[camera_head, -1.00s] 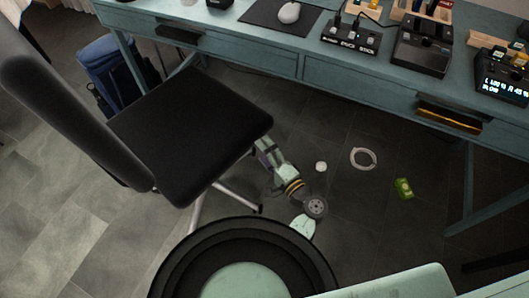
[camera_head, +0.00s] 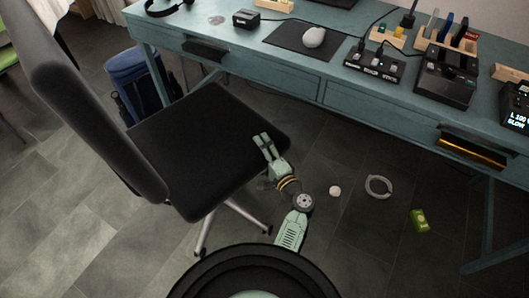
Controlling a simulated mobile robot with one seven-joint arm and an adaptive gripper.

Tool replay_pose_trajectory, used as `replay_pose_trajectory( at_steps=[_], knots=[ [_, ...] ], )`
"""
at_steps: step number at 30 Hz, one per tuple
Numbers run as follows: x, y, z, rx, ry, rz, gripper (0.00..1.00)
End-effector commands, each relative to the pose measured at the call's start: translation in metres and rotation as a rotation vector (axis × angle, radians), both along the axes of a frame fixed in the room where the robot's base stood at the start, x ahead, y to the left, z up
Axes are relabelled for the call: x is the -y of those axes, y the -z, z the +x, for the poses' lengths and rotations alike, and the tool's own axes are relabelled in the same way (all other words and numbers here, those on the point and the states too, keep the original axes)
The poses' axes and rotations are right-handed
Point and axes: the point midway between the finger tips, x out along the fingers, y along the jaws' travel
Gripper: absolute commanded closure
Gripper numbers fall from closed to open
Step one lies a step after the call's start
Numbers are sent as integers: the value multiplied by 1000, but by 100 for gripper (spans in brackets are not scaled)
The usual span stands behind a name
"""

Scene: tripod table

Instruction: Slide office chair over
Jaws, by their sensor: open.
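The office chair (camera_head: 205,140) has a flat black seat and a dark padded backrest (camera_head: 85,100) that fills the left side of the head view. It has pale metal legs, seen below the seat (camera_head: 232,215). My gripper (camera_head: 264,142) is at the right front edge of the seat, with its two pale fingers apart and overlapping the seat in the picture. It is open with nothing seen between the fingers. I cannot tell whether the fingers touch the seat.
A teal desk (camera_head: 280,75) with drawers stands behind the chair, holding a mouse (camera_head: 313,37) and several devices. A blue bag (camera_head: 138,85) stands by its left leg.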

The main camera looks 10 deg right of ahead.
Motion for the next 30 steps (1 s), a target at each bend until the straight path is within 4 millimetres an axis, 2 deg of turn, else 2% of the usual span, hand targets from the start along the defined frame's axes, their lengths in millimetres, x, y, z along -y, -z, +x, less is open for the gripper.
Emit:
replay_pose_trajectory(
  at_steps=[5,30],
  knots=[
    [0,0,0,0,0,0,24],
    [0,1,0,-1,0,0,80]
  ],
)
